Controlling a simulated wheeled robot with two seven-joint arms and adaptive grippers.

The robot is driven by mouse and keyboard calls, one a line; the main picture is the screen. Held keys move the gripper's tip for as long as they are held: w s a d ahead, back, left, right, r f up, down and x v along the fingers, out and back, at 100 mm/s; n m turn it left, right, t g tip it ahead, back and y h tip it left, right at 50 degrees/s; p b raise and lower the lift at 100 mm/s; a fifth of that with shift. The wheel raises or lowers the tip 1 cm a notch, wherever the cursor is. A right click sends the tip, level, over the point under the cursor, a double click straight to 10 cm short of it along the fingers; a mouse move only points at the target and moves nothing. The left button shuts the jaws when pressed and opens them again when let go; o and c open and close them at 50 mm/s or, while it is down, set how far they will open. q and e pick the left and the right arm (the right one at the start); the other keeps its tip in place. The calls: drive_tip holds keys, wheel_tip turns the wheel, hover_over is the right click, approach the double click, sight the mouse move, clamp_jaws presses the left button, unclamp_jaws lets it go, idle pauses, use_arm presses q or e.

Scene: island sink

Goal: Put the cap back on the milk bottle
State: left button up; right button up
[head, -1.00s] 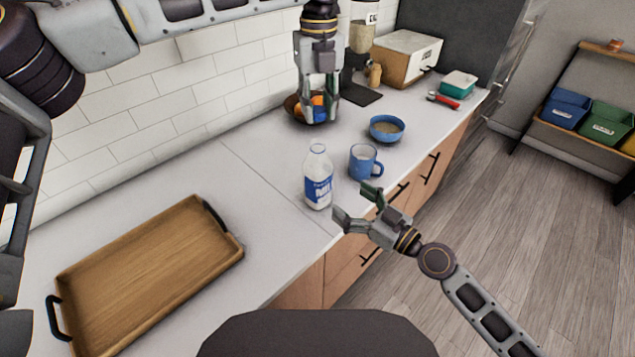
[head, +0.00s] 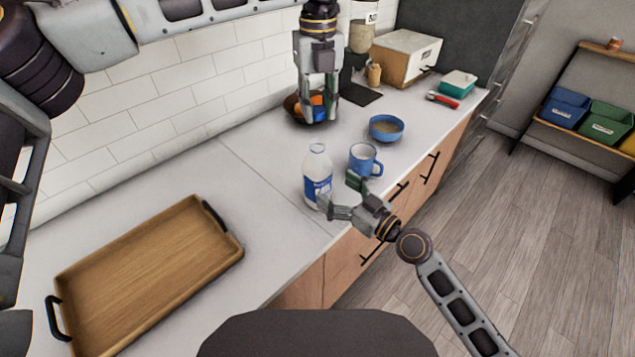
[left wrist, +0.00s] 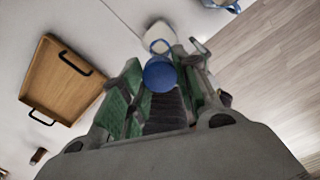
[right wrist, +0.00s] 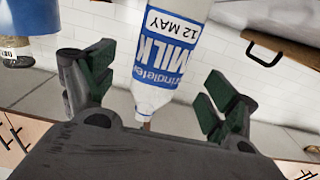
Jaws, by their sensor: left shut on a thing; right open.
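The milk bottle (head: 317,168) stands upright on the counter, white with a blue label. No cap shows on its neck. My left gripper (head: 320,114) points down above the counter, higher than the bottle. In the left wrist view it is shut on the blue cap (left wrist: 159,76), with the bottle (left wrist: 160,36) beyond it. My right gripper (head: 343,195) is open at the lower right side of the bottle. In the right wrist view the bottle (right wrist: 166,48) appears upside down between the spread fingers. I cannot tell whether they touch it.
A blue mug (head: 365,160) stands close behind and right of the bottle. A blue bowl (head: 386,128) is farther back. A wooden tray (head: 150,270) lies at the left. A fruit bowl (head: 292,106) is partly hidden behind my left gripper. Counter between tray and bottle is clear.

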sight(317, 142)
drive_tip(key=shift+x, duration=3.5)
drive_tip(key=shift+c, duration=0.3)
drive_tip(key=c, duration=1.5)
use_arm(q)
drive_tip(key=shift+f, duration=2.5)
drive_tip(key=shift+f, duration=0.1)
drive_tip(key=shift+f, duration=0.75)
drive_tip(key=shift+f, duration=0.6)
